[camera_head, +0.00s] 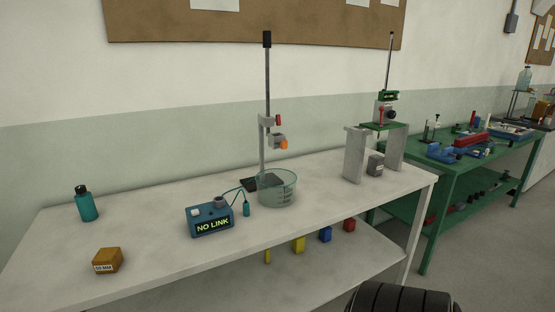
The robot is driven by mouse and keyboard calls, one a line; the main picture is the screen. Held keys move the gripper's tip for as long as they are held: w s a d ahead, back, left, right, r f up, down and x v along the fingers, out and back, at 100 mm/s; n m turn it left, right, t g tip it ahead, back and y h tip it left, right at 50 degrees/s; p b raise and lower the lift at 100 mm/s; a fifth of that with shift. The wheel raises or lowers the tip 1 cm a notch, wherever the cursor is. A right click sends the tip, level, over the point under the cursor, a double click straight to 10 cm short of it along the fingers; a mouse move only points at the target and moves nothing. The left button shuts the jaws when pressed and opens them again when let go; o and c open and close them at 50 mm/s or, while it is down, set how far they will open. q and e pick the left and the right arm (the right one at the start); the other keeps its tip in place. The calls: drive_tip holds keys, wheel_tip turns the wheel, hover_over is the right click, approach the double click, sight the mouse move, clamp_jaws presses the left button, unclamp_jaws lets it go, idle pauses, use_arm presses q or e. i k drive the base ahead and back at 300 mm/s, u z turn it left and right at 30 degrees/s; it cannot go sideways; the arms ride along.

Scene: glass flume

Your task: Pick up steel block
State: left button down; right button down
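A small dark grey block (375,165), which looks like the steel block, sits on the right part of the white table. It stands between two taller light grey uprights, the left one (354,154) and the right one (396,147). Its front face is visible, and nothing touches its top. Neither of my grippers can be made out in this view.
The white table (150,245) also bears a teal bottle (87,205), a brown block (107,261), a blue "NO LINK" box (210,220), a glass beaker (277,188) and a tall stand (267,85). A green bench (450,175) with tools stands to the right.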

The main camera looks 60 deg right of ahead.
sight(376, 162)
drive_tip(key=z, duration=3.05)
drive_tip(key=k, duration=0.6)
drive_tip(key=z, duration=1.1)
drive_tip(key=i, duration=4.05)
drive_tip(key=u, duration=0.65)
drive_tip(key=i, duration=1.05)
drive_tip(key=u, duration=1.85)
drive_tip(key=i, duration=0.9)
drive_tip(key=u, duration=0.65)
